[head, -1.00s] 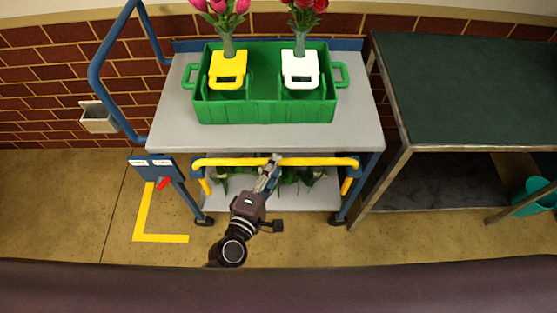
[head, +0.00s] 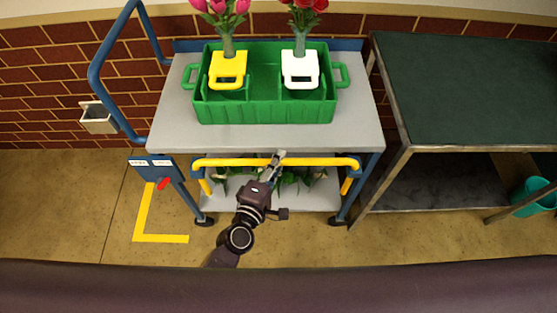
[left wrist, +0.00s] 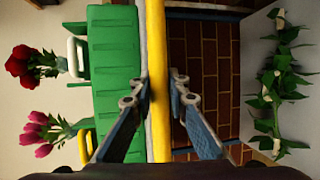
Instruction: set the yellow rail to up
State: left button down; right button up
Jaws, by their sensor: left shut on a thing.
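The yellow rail (head: 235,162) runs level across the front of the cart, just below the front edge of its grey top. Its two bent ends meet the cart's blue legs. My left gripper (head: 279,156) is shut on the rail, a little right of its middle. In the left wrist view the rail (left wrist: 156,35) runs up the picture, and the gripper's fingers (left wrist: 160,88) press on it from both sides. My right gripper is in neither view.
A green crate (head: 265,110) with two vases of flowers stands on the cart top (head: 170,128). Green plants (head: 290,178) lie on the lower shelf. A blue panel with a red lever (head: 163,184) is at the left. A dark green table (head: 470,90) stands to the right.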

pick_arm(q)
notch_tip(320, 180, up, 14)
jog(key=p, duration=1.3)
jog(key=shift+w, duration=0.2)
jog(key=c, duration=1.9)
grip_release()
jog(key=shift+s, duration=0.1)
jog(key=shift+c, duration=0.2)
jog(key=shift+o, duration=0.5)
jog(key=shift+f, duration=0.15)
jog(key=shift+s+f, duration=0.1)
jog(key=shift+s, duration=0.05)
jog(key=v, duration=1.2)
